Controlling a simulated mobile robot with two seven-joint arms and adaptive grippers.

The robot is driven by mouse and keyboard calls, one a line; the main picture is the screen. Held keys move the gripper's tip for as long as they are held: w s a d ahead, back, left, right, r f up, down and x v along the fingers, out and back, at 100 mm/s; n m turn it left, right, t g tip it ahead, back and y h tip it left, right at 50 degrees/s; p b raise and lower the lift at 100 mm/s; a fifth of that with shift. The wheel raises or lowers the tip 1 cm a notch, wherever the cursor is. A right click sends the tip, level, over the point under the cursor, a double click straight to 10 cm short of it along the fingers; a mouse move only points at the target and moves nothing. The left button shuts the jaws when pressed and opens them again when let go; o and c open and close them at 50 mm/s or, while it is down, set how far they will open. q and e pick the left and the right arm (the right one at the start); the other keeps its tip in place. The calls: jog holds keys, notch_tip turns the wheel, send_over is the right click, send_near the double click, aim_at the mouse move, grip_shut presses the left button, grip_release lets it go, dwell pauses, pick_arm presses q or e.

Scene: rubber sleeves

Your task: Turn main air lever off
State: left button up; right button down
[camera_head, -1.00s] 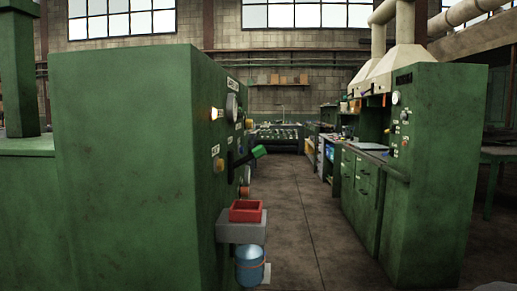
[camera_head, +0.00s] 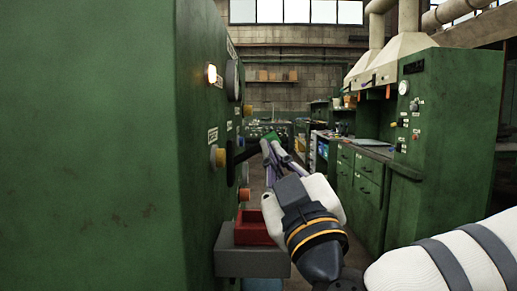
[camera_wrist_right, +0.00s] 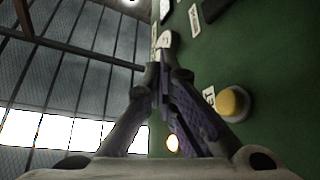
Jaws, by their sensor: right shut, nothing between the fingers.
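The lever is a black arm (camera_head: 247,154) with a green grip (camera_head: 271,136). It juts out from the side panel of the green cabinet at left, tilted slightly up toward its grip. My right gripper (camera_head: 268,147) is at the lever's outer end, its fingers overlapping the grip in the head view; I cannot tell if they touch. In the right wrist view the fingers (camera_wrist_right: 159,78) come together with nothing between them, beside the green panel. The fingers hide part of the grip. My left gripper is out of view.
Yellow (camera_head: 217,156) and orange (camera_head: 244,194) knobs, a lit lamp (camera_head: 211,74) and a gauge (camera_head: 232,80) stick out of the panel near the lever. A red bin (camera_head: 254,228) sits on a grey shelf (camera_head: 251,262) below. Another green cabinet (camera_head: 449,140) stands across the aisle.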

aim_at(255, 151)
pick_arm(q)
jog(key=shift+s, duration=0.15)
pick_arm(e)
jog(key=shift+s+d+r, duration=0.1)
jog(key=shift+s+r, duration=0.2)
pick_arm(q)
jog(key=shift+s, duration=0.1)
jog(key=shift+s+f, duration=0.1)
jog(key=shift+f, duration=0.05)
pick_arm(e)
jog(key=w+a+r, duration=0.1)
jog(key=w+r, duration=0.1)
jog(key=w, duration=0.9)
jog(key=shift+w, duration=0.2)
